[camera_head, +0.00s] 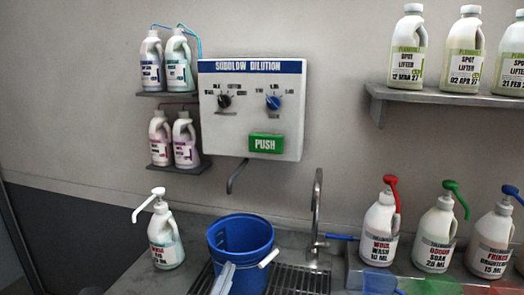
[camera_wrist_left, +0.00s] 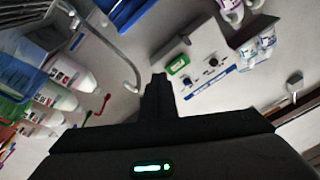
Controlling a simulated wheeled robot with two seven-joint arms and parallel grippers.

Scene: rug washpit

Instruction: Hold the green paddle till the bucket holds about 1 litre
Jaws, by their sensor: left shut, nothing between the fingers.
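The green paddle (camera_head: 265,144), marked PUSH, is low on the white dilution panel (camera_head: 228,115); it also shows in the left wrist view (camera_wrist_left: 178,64). The blue bucket (camera_head: 240,238) stands on the drain grate below and right of the panel's spout (camera_head: 234,180). Its inside bottom is hidden, so I cannot tell its level. No stream shows from the spout. My right gripper is out of view.
A white pump bottle (camera_head: 165,240) stands left of the bucket. A metal tap (camera_head: 317,210) rises to its right. Several pump bottles stand farther right, behind coloured bins (camera_head: 378,282). Shelves hold jugs on both sides. Open air lies before the panel.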

